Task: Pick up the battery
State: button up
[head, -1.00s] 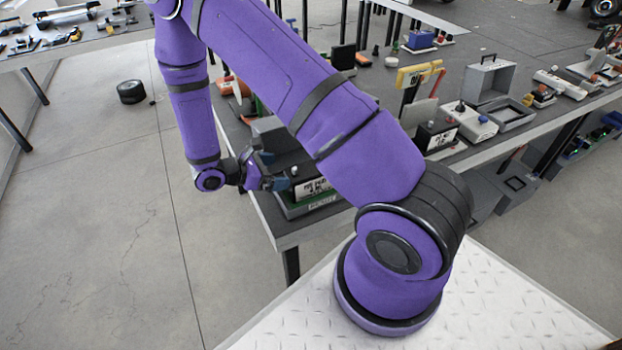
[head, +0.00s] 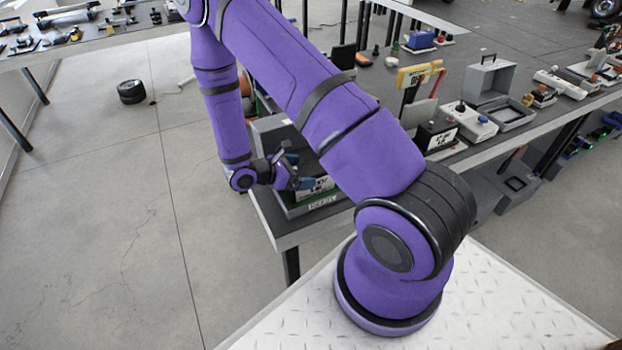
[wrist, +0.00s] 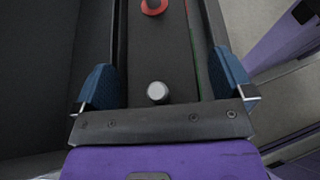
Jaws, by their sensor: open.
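The battery (head: 322,184) is a dark box with a white label, sitting in a grey tray with a green strip (head: 312,206) at the near corner of the table. The wrist view shows the dark battery top (wrist: 163,55) from above, with a grey terminal and a red-ringed terminal. My gripper (head: 290,172) is at the battery's left end in the head view. In the wrist view my gripper (wrist: 164,75) is open, with one blue finger on each side of the battery top. Whether the fingers touch it I cannot tell. My arm hides part of the table behind.
A second dark box with a white label (head: 437,136) stands farther right on the table, beside a white device (head: 468,121). A yellow tool (head: 412,75) and an open grey case (head: 490,82) stand behind. Floor to the left is mostly clear, with a black wheel (head: 131,91).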

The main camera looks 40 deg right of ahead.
jog(key=c, duration=1.7)
jog(key=shift+r, duration=0.1)
grip_shut()
